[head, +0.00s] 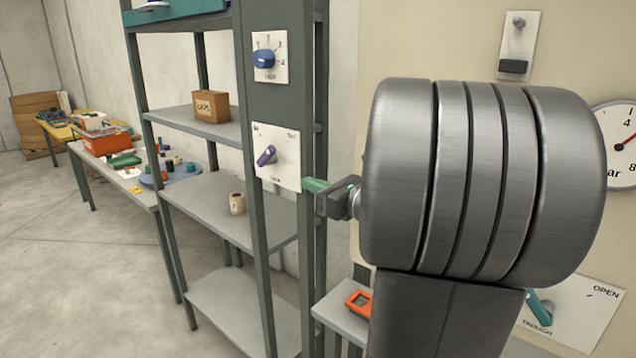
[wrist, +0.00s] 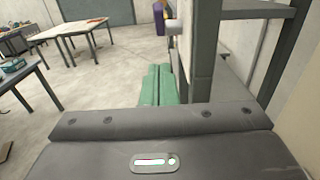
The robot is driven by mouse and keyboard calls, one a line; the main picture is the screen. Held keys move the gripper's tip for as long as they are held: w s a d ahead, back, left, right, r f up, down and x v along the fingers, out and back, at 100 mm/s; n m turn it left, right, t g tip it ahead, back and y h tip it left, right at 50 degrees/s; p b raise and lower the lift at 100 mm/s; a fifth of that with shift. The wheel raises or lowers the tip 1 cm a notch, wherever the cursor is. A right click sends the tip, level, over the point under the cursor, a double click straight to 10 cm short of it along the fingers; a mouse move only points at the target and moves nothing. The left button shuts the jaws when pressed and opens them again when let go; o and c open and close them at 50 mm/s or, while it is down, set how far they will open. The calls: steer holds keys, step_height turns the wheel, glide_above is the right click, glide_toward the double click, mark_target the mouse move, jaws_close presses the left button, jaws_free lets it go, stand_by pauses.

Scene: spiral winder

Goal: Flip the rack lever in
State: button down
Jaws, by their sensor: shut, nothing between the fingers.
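The rack lever (head: 265,156) is a short purple handle on a white plate (head: 285,172) fixed to the rack's front post. It is tilted, and the plate's lettering is too small to read. In the wrist view the purple lever (wrist: 158,20) stands out from the post, beyond my fingertips. My gripper (head: 308,184) has green fingers and is just right of the plate's lower right edge, apart from the lever. In the wrist view my gripper's fingers (wrist: 158,70) lie together, shut and empty. My arm hides part of the wall.
A blue knob (head: 263,58) sits on a plate above the lever. The grey rack (head: 215,215) holds a box (head: 211,106) and a cup (head: 237,203). An orange device (head: 359,303) lies on a low shelf. A teal trough lever (head: 540,308) is at lower right. Floor on the left is clear.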

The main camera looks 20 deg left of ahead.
mark_target(274, 151)
steer(key=w+a+p, duration=0.1)
steer(key=a, duration=0.1)
steer(key=w+a+r, duration=0.1)
steer(key=a, duration=0.2)
steer(key=w+a+r+p, duration=0.1)
steer(key=a, duration=0.2)
steer(key=shift+w+r+p, duration=0.1)
steer(key=shift+r+p, duration=0.05)
steer(key=shift+p, duration=0.15)
steer(key=shift+w+a+r, duration=0.2)
steer(key=shift+a+r, duration=0.05)
steer(key=shift+a, duration=0.05)
steer(key=shift+a+r+p, duration=0.1)
steer(key=shift+r+p, duration=0.4)
steer(key=shift+r, duration=0.05)
steer(key=shift+w+a+r+p, duration=0.1)
steer(key=shift+a+r+p, duration=0.1)
steer(key=shift+r+p, duration=0.25)
steer(key=shift+w+a+r+p, duration=0.2)
steer(key=shift+a+r+p, duration=0.25)
steer(key=shift+r, duration=0.3)
